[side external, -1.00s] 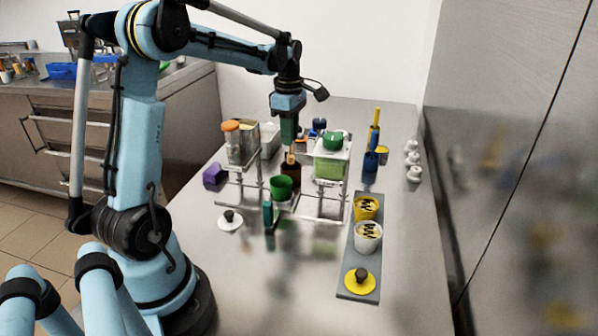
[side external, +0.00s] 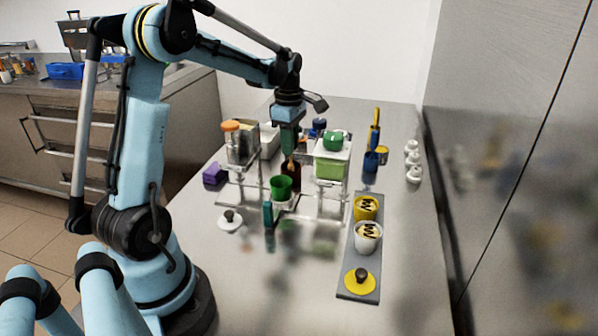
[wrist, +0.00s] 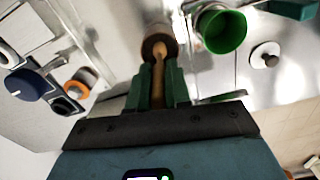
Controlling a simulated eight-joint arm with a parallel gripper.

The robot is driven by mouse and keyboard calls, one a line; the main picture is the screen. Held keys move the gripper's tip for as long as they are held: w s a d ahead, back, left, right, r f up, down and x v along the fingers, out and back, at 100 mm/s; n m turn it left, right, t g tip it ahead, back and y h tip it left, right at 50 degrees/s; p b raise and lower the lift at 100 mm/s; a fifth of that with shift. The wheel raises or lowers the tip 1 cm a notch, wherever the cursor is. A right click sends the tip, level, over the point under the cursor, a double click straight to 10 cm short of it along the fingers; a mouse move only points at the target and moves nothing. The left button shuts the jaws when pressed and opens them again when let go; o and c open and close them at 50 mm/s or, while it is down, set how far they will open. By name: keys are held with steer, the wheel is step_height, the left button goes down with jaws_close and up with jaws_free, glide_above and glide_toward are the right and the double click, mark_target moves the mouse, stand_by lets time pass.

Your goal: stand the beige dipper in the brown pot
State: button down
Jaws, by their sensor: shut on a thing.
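My gripper (side external: 289,150) is shut on the beige dipper (wrist: 158,88), whose handle runs between the green fingers in the wrist view. The dipper (side external: 290,166) points down at the brown pot (side external: 297,178), which stands behind the green pot. In the wrist view its far end overlaps the mouth of the brown pot (wrist: 155,42). How deep that end sits inside is hidden. My gripper is just above the pot, and the dipper looks close to upright.
A green pot (side external: 281,186) stands just in front of the brown pot. Clear stands with an orange-lidded container (side external: 241,145) and a green-lidded container (side external: 331,163) flank them. A grey board (side external: 354,270) holds yellow and white tubs at the right front.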

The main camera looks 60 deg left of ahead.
steer(key=shift+f, duration=1.1)
steer(key=c, duration=0.5)
jaws_free()
steer(key=shift+r, duration=3.5)
